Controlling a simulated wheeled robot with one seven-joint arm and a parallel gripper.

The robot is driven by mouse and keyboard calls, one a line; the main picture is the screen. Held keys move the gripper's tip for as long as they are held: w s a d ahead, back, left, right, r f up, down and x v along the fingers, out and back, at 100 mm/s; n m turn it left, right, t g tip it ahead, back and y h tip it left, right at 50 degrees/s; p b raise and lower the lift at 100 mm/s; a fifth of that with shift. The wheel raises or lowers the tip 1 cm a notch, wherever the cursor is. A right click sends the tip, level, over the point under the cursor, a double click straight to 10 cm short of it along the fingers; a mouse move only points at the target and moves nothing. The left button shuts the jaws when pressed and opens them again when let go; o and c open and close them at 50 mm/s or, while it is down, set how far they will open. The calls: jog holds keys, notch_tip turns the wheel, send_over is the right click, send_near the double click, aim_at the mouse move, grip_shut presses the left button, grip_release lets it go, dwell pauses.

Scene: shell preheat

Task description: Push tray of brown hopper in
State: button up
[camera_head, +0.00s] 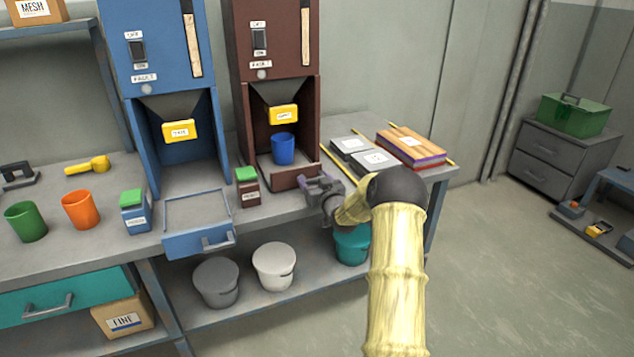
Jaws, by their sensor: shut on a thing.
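The brown hopper (268,95) stands at the back of the bench, with a yellow labelled flap on its chute. Its brown tray (291,180) lies in the bay, its front panel at or just past the bay's front edge; I cannot tell exactly how far out. A blue cup (283,149) stands upright in the bay, under the chute. My gripper (314,188) is at the right part of the tray's front and is shut on the tray's handle, which the jaws mostly hide.
The blue hopper's tray (197,211) sticks out empty over the bench edge. A small brown green-lidded jar (248,187) stands close left of the brown tray. Dark boxes (362,155) lie to its right. Buckets (274,266) stand on the shelf below.

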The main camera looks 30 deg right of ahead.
jog(key=shift+s+d, duration=0.2)
jog(key=shift+d, duration=0.05)
jog(key=o, duration=1.4)
jog(key=shift+a, duration=0.4)
jog(key=shift+s+d, duration=0.15)
jog(key=shift+s, duration=0.45)
jog(key=s, duration=0.5)
jog(key=s+a, duration=0.1)
jog(key=s, duration=0.4)
jog(key=s+p, duration=0.1)
jog(key=s, duration=0.5)
jog(key=shift+a, duration=0.35)
